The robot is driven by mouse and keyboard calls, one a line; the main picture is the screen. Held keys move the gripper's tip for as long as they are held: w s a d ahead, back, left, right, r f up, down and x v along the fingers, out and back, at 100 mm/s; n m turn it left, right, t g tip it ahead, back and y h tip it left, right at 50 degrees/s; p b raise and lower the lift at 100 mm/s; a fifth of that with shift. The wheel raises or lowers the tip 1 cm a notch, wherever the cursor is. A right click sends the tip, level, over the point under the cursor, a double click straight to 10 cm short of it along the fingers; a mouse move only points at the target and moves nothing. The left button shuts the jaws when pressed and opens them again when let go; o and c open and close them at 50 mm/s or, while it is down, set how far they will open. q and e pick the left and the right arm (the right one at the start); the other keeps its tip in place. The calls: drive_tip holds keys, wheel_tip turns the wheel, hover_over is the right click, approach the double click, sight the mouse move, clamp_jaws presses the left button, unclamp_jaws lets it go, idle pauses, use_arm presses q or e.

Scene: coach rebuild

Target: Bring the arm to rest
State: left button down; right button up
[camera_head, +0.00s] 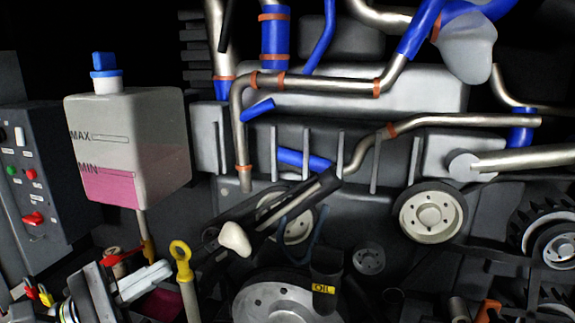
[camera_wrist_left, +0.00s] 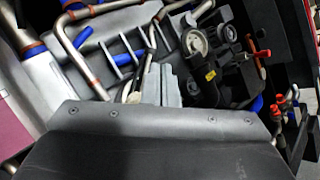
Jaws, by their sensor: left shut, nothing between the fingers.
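My left gripper (camera_head: 160,272) is low at the left in the head view, its pale fingers pointing right. The fingers are shut with nothing between them. In the left wrist view the gripper (camera_wrist_left: 161,72) shows beyond the broad dark wrist body, with engine parts behind it. In the head view the fingertips appear just left of a yellow ring-topped dipstick (camera_head: 181,252); I cannot tell whether they touch. My right gripper is in neither view.
A coolant tank (camera_head: 150,125) with a blue cap and pink liquid stands above the gripper. A dark control panel (camera_head: 35,175) is at the left. Engine pipes, blue hoses, pulleys (camera_head: 430,213) and an OIL-labelled filler (camera_head: 325,270) fill the middle and right.

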use_arm(q)
drive_tip(key=w+a+f+n+t+y, duration=0.15)
drive_tip(key=a+n+t+y, duration=0.45)
drive_tip(key=n, duration=0.7)
drive_tip(key=w+a+f+n+t+y, duration=0.1)
drive_tip(key=a+f+n+t+y, duration=0.15)
drive_tip(key=n+t+y, duration=0.7)
drive_tip(key=s+a+f+n+g+y, duration=0.2)
drive_tip(key=a+f+n+g+y, duration=0.25)
drive_tip(key=f+n, duration=0.4)
drive_tip(key=s+a+f+n+g+y, duration=0.2)
drive_tip(key=a+f+n+g+y, duration=0.25)
drive_tip(key=n, duration=0.75)
drive_tip(key=s+d+f+n+g+h, duration=0.25)
drive_tip(key=s+f+n+g, duration=0.4)
drive_tip(key=s+f, duration=0.35)
drive_tip(key=s+d+f+n+g+h, duration=0.1)
drive_tip(key=s+d+f+n+g, duration=0.3)
drive_tip(key=s+f+n+g, duration=0.4)
wheel_tip(320, 180, down, 26)
drive_tip(key=s+a+r+m, duration=0.1)
drive_tip(key=s+m, duration=0.1)
drive_tip(key=s+d+f+g, duration=0.1)
drive_tip(key=s+f, duration=1.4)
drive_tip(key=f, duration=0.2)
drive_tip(key=shift+h, duration=0.3)
